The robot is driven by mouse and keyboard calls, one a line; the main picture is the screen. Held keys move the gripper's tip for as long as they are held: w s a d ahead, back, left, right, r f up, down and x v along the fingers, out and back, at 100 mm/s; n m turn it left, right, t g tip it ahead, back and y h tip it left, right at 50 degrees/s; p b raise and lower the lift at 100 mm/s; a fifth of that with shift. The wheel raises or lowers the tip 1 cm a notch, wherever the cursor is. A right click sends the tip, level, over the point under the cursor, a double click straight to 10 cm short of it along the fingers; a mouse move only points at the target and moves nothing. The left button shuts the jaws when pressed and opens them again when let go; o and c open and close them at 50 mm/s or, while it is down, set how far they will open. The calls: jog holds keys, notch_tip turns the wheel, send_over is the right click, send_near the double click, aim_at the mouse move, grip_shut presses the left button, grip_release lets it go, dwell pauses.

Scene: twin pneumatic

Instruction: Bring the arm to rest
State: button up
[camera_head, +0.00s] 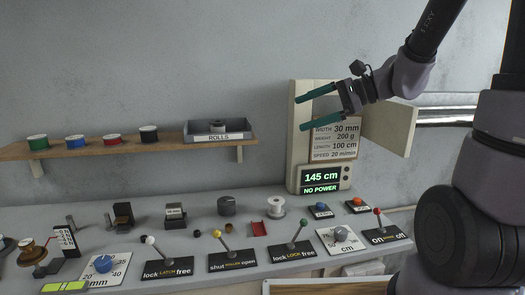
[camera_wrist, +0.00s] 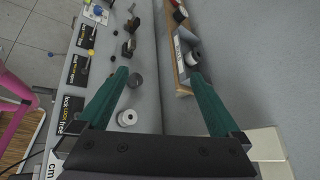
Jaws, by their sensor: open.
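My gripper (camera_head: 303,112) has two green fingers spread apart with nothing between them. It is raised above the bench, in front of the open beige cabinet at the right of the head view. In the wrist view my gripper (camera_wrist: 160,82) is also open and empty, with the bench surface and the wall shelf below and beyond the fingers. My arm reaches in from the upper right of the head view.
The bench (camera_head: 190,215) carries levers, knobs, a white spool (camera_head: 276,209) and small fixtures. A shelf (camera_head: 110,152) holds several coloured spools and a ROLLS tray (camera_head: 219,137). The cabinet door (camera_head: 389,129) stands open. A display (camera_head: 321,178) reads 145 cm, NO POWER.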

jog(key=s+d+r+n+t+h, duration=0.3)
jog(key=s+d+r+n+h, duration=0.2)
jog(key=s+d+n+h, duration=0.4)
jog(key=s+d+h, duration=0.2)
jog(key=d, duration=0.2)
jog(key=shift+d+t, duration=0.15)
jog(key=shift+t, duration=0.25)
